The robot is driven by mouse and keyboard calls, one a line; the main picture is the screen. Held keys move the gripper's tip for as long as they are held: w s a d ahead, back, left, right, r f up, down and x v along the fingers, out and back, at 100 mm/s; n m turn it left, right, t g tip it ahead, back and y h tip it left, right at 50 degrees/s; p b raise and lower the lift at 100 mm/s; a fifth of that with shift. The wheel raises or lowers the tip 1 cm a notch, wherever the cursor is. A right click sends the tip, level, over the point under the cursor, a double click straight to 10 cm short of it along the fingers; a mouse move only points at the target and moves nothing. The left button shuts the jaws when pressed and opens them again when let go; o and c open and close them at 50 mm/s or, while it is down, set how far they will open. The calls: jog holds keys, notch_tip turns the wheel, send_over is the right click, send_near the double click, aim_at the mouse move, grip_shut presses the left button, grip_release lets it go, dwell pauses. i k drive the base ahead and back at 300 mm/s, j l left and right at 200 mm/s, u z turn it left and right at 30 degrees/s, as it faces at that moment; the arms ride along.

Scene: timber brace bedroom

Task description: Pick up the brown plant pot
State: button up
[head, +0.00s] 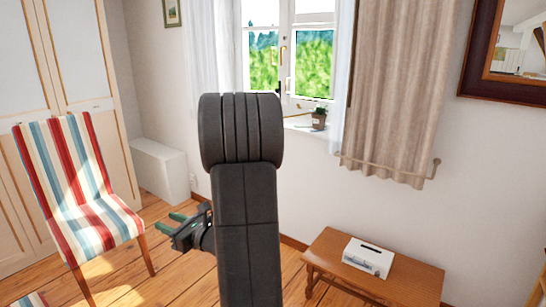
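A small brown plant pot (318,121) with a green plant in it stands upright on the white window sill (297,123), beside the right side of the window. My gripper (172,222) shows at the lower left of my arm. Its two green-tipped fingers point left and are apart, with nothing seen between them. It is well away from the pot, lower and to the left in the picture. My dark arm hides the left part of the sill.
A beige curtain (393,90) hangs just right of the pot, and a white sheer curtain (344,65) hangs close to it. A wooden bench (412,288) with a white box (368,257) stands lower right. A striped chair (80,190) stands left. Wooden floor shows between the chair and bench.

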aim_at(318, 118)
jog(key=i+j, duration=0.15)
jog(key=i, duration=0.8)
jog(key=i+j+u, duration=0.15)
jog(key=i, duration=0.75)
jog(key=i+j+z, duration=0.1)
jog(key=i+z, duration=0.2)
jog(key=z, duration=0.15)
jog(key=i+j+z, duration=0.15)
jog(key=i+z, duration=0.15)
jog(key=z, duration=0.15)
jog(key=i+j+z, duration=0.25)
jog(key=z, duration=0.2)
jog(key=i+j+z, duration=0.2)
jog(key=j+z, duration=0.2)
jog(key=i+j+z, duration=0.1)
jog(key=j+z, duration=0.35)
jog(key=i+j+z, duration=0.1)
jog(key=j+z, duration=0.8)
jog(key=l, duration=0.1)
